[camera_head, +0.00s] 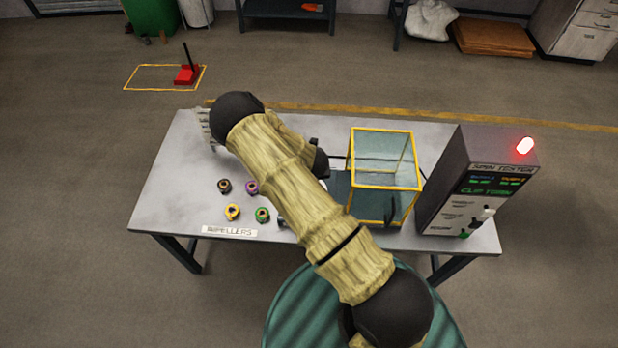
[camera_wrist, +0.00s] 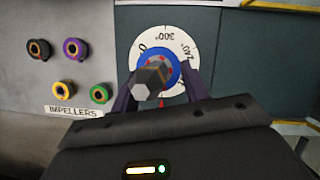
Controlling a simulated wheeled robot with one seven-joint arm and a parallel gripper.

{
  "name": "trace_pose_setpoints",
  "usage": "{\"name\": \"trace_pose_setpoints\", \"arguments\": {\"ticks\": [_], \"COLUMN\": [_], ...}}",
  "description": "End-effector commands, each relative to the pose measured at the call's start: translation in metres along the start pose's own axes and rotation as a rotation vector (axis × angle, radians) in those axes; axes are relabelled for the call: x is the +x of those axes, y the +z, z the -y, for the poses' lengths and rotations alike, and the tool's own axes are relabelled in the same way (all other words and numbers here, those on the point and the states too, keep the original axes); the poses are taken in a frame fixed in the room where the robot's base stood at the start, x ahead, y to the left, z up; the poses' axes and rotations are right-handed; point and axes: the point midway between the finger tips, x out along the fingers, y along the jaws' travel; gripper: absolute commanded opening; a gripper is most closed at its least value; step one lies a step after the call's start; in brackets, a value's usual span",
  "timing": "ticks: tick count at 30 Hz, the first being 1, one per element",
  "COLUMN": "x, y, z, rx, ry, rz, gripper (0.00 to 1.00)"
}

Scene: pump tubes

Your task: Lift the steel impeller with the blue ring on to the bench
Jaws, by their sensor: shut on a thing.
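The steel impeller with the blue ring (camera_wrist: 172,61) shows in the wrist view, over a white dial (camera_wrist: 189,52) marked in degrees. A grey faceted piece stands up at its middle. My gripper (camera_wrist: 160,86) is shut on the impeller, with one dark finger on each side. I cannot tell whether the impeller touches the dial or is raised above it. In the head view my arm hides the impeller and most of my gripper. The grey bench (camera_head: 180,205) lies under the arm, with bare surface at its left.
Impellers with dark brown (camera_head: 224,186), purple (camera_head: 252,187), yellow (camera_head: 232,212) and green (camera_head: 262,214) rings lie left of my arm, by the "IMPELLERS" label (camera_head: 229,231). A yellow-edged clear guard (camera_head: 384,188) and a tester box with a lit red lamp (camera_head: 462,185) stand right.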

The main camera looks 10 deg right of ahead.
Motion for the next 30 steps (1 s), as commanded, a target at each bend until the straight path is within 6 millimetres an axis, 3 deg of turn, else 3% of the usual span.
{"name": "trace_pose_setpoints", "arguments": {"ticks": [30], "x": [-0.040], "y": [0.017], "z": [0.000], "rx": [0.001], "ry": [0.000], "rz": [0.001], "gripper": [0.12]}}
